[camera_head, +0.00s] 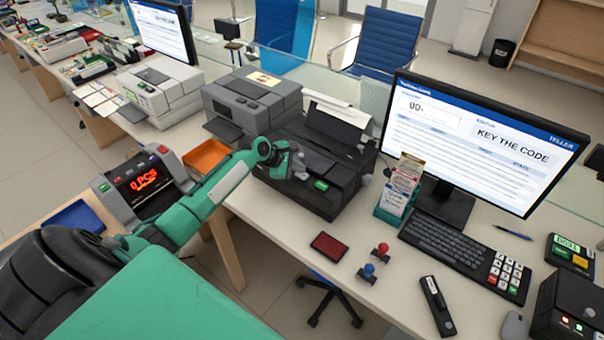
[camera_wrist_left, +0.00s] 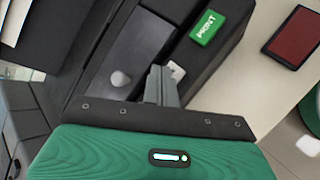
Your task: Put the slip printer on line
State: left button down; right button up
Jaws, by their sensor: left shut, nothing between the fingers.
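The black slip printer (camera_head: 318,165) stands on the counter left of the big monitor, with white paper standing at its back. A green PRINT button (camera_wrist_left: 206,28) shows on its front in the left wrist view, and a small pale square key (camera_wrist_left: 176,71) and a round grey knob (camera_wrist_left: 120,79) lie near it. My left gripper (camera_head: 297,168) is at the printer's front panel. Its fingers (camera_wrist_left: 162,84) are shut and empty, with the tips at or just over the pale key; I cannot tell whether they touch. My right gripper is not in view.
The monitor (camera_head: 478,140) reads "KEY THE CODE". A grey printer (camera_head: 250,105) stands close behind left. A glass screen runs behind.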

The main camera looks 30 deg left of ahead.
aim_at(298, 175)
pick_arm(q)
jog(key=shift+f, duration=0.5)
dwell(0.5)
jog(key=shift+r, duration=0.1)
jog(key=shift+r+p, duration=0.8)
jog(key=shift+p, duration=0.4)
jog(key=shift+r, duration=0.1)
notch_tip(298, 175, up, 5)
jog(key=p, duration=0.5)
jog(key=shift+p, duration=0.4)
